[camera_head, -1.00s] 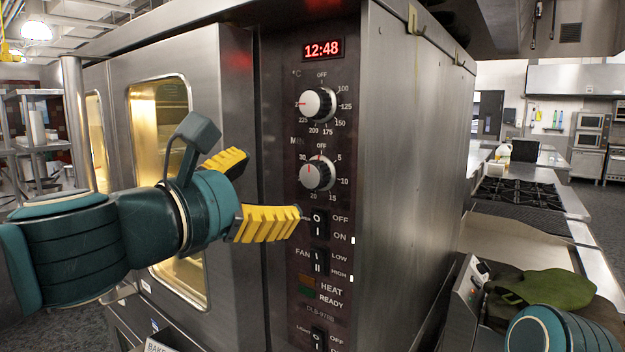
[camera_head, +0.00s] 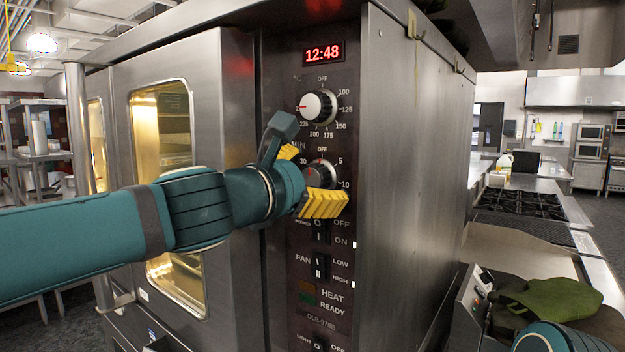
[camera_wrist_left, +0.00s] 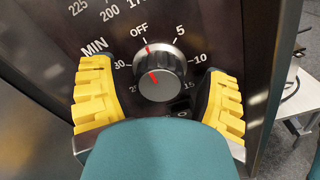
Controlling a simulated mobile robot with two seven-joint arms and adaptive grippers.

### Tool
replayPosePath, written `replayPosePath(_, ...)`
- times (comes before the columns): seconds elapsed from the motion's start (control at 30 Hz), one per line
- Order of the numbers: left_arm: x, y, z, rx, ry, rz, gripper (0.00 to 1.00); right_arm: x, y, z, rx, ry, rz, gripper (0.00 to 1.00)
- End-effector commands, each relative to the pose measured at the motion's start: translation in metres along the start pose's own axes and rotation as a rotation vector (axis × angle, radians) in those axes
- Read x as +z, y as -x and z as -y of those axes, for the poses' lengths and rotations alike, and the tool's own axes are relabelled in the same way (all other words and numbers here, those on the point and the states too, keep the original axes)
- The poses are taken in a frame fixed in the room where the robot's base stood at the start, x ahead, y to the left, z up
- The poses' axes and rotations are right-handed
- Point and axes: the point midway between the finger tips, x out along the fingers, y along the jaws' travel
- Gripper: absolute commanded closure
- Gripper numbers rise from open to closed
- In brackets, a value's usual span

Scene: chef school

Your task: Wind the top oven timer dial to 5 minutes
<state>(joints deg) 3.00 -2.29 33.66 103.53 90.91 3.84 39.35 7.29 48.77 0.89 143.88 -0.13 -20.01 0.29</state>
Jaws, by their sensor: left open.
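The timer dial (camera_head: 320,173), a silver and black knob marked MIN, is the lower of two dials on the oven's dark control panel. In the left wrist view the timer dial (camera_wrist_left: 161,72) has a red line pointing up and slightly left, close to OFF; 5 is printed to its upper right. My left gripper (camera_head: 306,179) is at this dial, its yellow fingers open on either side of it. In the wrist view the open left gripper (camera_wrist_left: 160,98) shows gaps between fingers and knob; I cannot tell its depth. My right gripper is out of view.
The temperature dial (camera_head: 318,106) sits just above the timer, under a red clock display (camera_head: 323,51) reading 12:48. A power switch (camera_head: 318,231) and fan switch (camera_head: 318,267) are below. The oven door handle (camera_head: 78,130) is at left. A green cloth (camera_head: 550,298) lies at lower right.

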Motion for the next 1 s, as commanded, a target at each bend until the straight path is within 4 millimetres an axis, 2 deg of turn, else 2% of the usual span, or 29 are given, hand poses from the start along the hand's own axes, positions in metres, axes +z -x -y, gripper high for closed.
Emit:
replayPosePath(0.1,0.0000,0.0001,0.0000,0.000,0.000,0.000,0.27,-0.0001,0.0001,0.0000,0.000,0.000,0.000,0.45)
replayPosePath(0.3,-0.0001,0.0002,0.0001,0.000,0.000,0.000,0.93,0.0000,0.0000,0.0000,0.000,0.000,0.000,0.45)
replayPosePath(0.67,-0.0001,0.0003,0.0000,0.000,-0.040,0.001,0.94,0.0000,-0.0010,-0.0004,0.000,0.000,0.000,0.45)
replayPosePath(1.0,0.0006,0.0003,0.0009,0.000,-0.266,0.003,0.94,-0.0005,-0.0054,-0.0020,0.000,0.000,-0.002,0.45)
